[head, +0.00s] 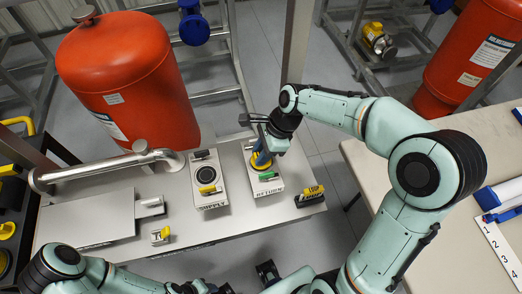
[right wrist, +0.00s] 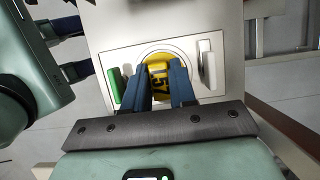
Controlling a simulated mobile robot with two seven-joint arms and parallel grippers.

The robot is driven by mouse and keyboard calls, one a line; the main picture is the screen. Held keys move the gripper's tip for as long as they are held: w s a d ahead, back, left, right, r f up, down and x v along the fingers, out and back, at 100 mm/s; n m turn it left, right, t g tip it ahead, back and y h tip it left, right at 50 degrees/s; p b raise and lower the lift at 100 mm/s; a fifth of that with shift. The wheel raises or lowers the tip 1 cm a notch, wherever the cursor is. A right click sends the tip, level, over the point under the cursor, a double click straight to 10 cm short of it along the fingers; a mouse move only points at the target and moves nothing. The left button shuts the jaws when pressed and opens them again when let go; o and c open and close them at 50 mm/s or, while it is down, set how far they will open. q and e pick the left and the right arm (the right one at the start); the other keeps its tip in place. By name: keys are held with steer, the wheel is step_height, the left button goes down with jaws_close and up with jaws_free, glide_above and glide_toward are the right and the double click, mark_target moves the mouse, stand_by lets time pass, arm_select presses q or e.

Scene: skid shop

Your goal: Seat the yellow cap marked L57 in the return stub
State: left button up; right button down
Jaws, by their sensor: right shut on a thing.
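My right gripper (head: 262,158) is shut on a yellow cap (right wrist: 160,76) over the block marked RETURN (head: 267,187). In the right wrist view its blue fingers stand on both sides of the cap, whose dark characters are partly covered and hard to read. The cap lies within the pale ring of the return stub (right wrist: 140,64); how deep it sits I cannot tell. A green piece (right wrist: 113,88) and a white piece (right wrist: 207,64) flank the ring. My left gripper (right wrist: 76,48) shows at the left edge of the right wrist view, with its fingers apart and empty.
Left of the return block is the SUPPLY block (head: 211,201) with a dark ring and a yellow piece. Another yellow-marked part (head: 312,192) lies at the bench's right end. A small yellow-topped part (head: 160,236) is nearer me. A red tank (head: 130,75) and a pipe (head: 100,167) stand behind.

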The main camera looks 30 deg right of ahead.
steer(key=shift+f, duration=0.3)
stand_by(0.5)
steer(key=c, duration=0.8)
jaws_free()
steer(key=shift+c, duration=0.2)
steer(key=shift+c, duration=1.2)
steer(key=shift+r+p, duration=1.85)
steer(key=shift+r, duration=0.65)
steer(key=shift+w+r+p, duration=0.1)
steer(key=shift+r+p, duration=0.85)
steer(key=shift+r, duration=0.6)
arm_select(q)
steer(key=w+r, duration=0.5)
steer(key=r, duration=0.2)
steer(key=shift+t, duration=0.3)
